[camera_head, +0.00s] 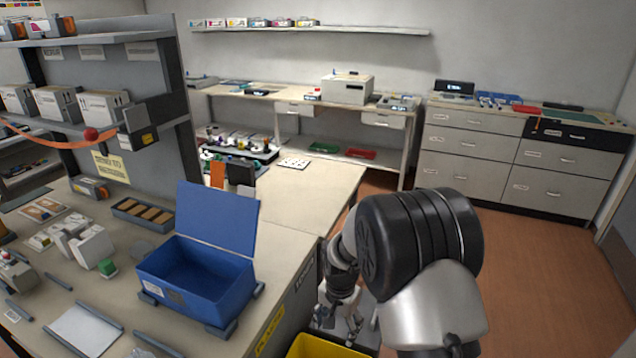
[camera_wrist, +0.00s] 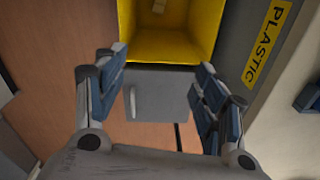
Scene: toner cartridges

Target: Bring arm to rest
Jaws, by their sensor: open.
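My gripper (camera_head: 339,322) hangs low beside the workbench, in front of my arm in the head view. In the wrist view my gripper (camera_wrist: 160,82) has its two blue-padded fingers spread wide, with nothing between them. A yellow bin (camera_wrist: 125,25) lies ahead of the fingertips, and a small pale piece shows inside it. The yellow bin also shows at the bottom of the head view (camera_head: 325,347). A grey box-like surface with a handle (camera_wrist: 160,110) shows between the fingers, apart from them as far as I can tell.
The workbench (camera_head: 290,220) on the left carries an open blue box (camera_head: 195,285) and several small parts. A "PLASTIC" label (camera_wrist: 268,42) is on the bench side. A drawer cabinet (camera_head: 480,155) stands at the back right. The brown floor (camera_head: 545,260) on the right is clear.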

